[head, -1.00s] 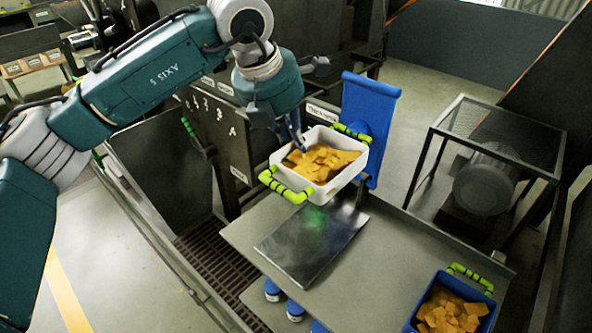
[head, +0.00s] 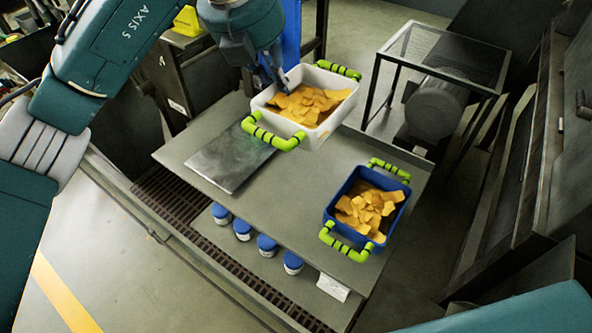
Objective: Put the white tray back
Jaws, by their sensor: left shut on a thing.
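The white tray (head: 318,138) is full of orange-yellow flat pieces and has two green handles with black bands. It is in the upper middle of the head view, held above the grey table near its back edge. My left gripper (head: 277,82) is at the tray's left wall and is shut on it. The fingertips are partly hidden by the arm and the rim. My right gripper is not in view.
A blue tray (head: 334,206) with similar pieces and green handles stands on the right of the table (head: 290,215). A dark metal plate (head: 228,160) lies left of the white tray. Several blue-lidded jars (head: 268,245) stand below. A mesh-topped frame (head: 445,52) stands behind.

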